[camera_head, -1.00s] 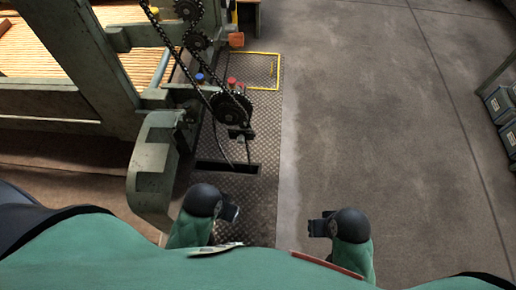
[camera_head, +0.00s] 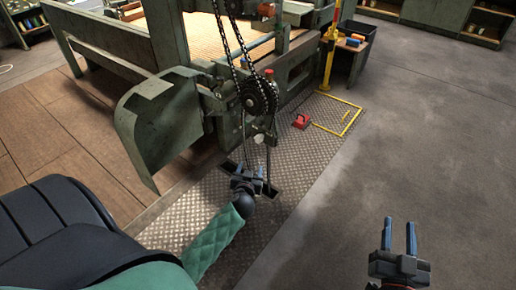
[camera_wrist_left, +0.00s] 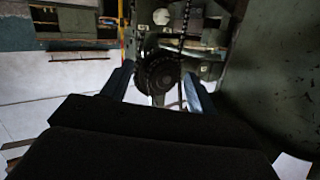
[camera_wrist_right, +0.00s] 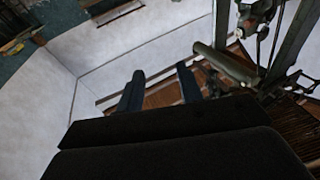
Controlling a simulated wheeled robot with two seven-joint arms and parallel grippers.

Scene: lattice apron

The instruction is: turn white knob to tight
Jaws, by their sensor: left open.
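A small pale knob (camera_head: 258,141) shows on the green machine (camera_head: 208,105), just below the dark chain sprocket (camera_head: 258,95). My left gripper (camera_head: 250,175) is open and empty, below and in front of the knob, apart from it. In the left wrist view the sprocket (camera_wrist_left: 159,72) appears between the open fingers of my left gripper (camera_wrist_left: 158,85); I cannot clearly make out the knob there. My right gripper (camera_head: 399,232) is open and empty over the bare floor at the lower right. Its fingers (camera_wrist_right: 160,85) stand apart in the right wrist view.
A curved metal guard (camera_head: 155,125) stands left of the sprocket. A red box (camera_head: 301,121) lies on the tread plate (camera_head: 205,205), near a yellow floor frame (camera_head: 340,117). A yellow post (camera_head: 329,55) and a small bench (camera_head: 350,65) stand behind. The concrete floor (camera_head: 430,130) at right is clear.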

